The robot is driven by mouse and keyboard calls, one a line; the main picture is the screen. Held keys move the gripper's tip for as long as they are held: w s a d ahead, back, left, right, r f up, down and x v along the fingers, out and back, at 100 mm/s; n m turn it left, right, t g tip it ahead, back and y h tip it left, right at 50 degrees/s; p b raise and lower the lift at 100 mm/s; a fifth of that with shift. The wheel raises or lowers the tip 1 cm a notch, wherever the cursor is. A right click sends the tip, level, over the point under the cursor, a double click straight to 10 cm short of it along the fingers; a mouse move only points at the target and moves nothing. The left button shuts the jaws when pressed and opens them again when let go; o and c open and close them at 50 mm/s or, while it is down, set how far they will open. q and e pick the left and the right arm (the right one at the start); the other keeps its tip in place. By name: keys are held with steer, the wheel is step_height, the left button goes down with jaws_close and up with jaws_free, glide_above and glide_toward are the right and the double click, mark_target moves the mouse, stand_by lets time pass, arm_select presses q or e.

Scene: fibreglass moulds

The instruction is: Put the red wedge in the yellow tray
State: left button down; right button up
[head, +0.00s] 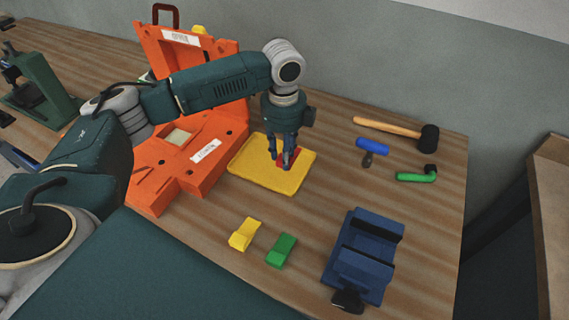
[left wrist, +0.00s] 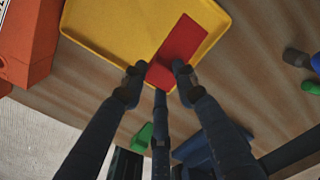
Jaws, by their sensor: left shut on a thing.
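The red wedge (head: 293,157) is mostly hidden behind my left gripper in the head view. In the left wrist view the red wedge (left wrist: 180,48) lies between the fingers, over the right part of the yellow tray. The yellow tray (head: 247,171) lies flat on the bench; it also fills the top of the left wrist view (left wrist: 112,30). My left gripper (head: 285,160) points down over the tray's right part and is shut on the red wedge. I cannot tell whether the wedge touches the tray floor. My right gripper is not in view.
An open orange mould (head: 160,178) stands left of the tray. A yellow wedge (head: 244,234) and green wedge (head: 281,250) lie in front. A blue vise (head: 362,258) is front right. A mallet (head: 390,128), blue-headed tool (head: 372,147) and green piece (head: 414,177) lie right.

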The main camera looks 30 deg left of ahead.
arm_select(q)
steer(key=shift+f, duration=0.75)
step_height(320, 180, down, 4)
steer(key=shift+r+p, duration=0.15)
steer(key=shift+p, duration=0.2)
steer(key=c, duration=1.3)
jaws_free()
steer(key=shift+c, duration=0.2)
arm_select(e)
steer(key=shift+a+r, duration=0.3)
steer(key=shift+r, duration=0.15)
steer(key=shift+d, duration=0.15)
arm_select(q)
steer(key=shift+r, duration=0.25)
step_height(320, 180, up, 12)
steer(key=shift+f+b, duration=0.2)
steer(key=shift+b, duration=1)
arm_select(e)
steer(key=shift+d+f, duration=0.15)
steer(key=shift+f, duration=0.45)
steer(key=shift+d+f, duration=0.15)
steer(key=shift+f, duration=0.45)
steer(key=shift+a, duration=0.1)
